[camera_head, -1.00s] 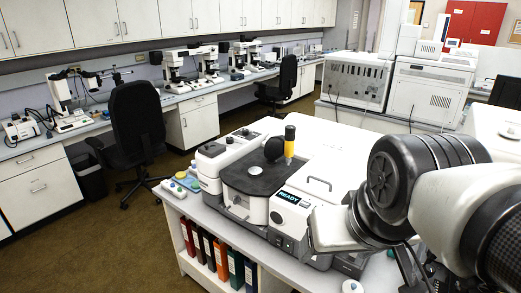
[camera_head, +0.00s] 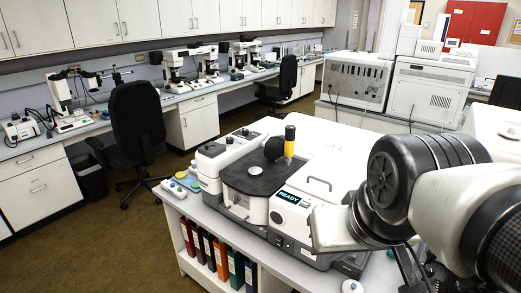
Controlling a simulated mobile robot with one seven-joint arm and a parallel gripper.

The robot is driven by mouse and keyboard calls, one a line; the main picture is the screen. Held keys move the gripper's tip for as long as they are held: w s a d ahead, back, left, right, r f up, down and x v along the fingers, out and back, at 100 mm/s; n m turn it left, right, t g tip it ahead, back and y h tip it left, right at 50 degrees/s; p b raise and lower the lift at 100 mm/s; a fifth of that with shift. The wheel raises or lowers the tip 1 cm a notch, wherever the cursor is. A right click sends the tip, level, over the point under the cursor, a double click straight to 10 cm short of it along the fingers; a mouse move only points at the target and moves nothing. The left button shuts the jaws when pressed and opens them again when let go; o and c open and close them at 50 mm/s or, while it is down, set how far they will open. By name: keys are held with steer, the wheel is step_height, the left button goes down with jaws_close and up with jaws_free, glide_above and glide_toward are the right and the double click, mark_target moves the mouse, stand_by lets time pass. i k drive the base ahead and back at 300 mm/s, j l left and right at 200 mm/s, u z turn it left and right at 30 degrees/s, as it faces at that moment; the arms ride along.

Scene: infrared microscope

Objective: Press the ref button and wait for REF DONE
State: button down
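The infrared microscope (camera_head: 322,160) is a white instrument with a dark grey top stage on the table in the middle. Its small display (camera_head: 289,197) reads READY. Small round buttons show on the front panel near the display, but I cannot tell which is the ref button. My arm (camera_head: 400,190) reaches in from the right, and its white link covers the front right of the instrument. My gripper is not visible.
Small coloured round items lie on a blue tray (camera_head: 182,190) left of the instrument. Several binders (camera_head: 221,259) stand on the shelf below. Black office chairs (camera_head: 136,122) and a bench with microscopes are behind.

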mark_target(305, 204)
steer(key=i+j+z, duration=0.35)
steer(key=j, duration=0.3)
steer(key=i+j+z, duration=0.15)
steer(key=j, duration=0.2)
steer(key=i+j+z, duration=0.2)
steer(key=j, duration=0.2)
steer(key=z, duration=0.1)
steer(key=j, duration=0.25)
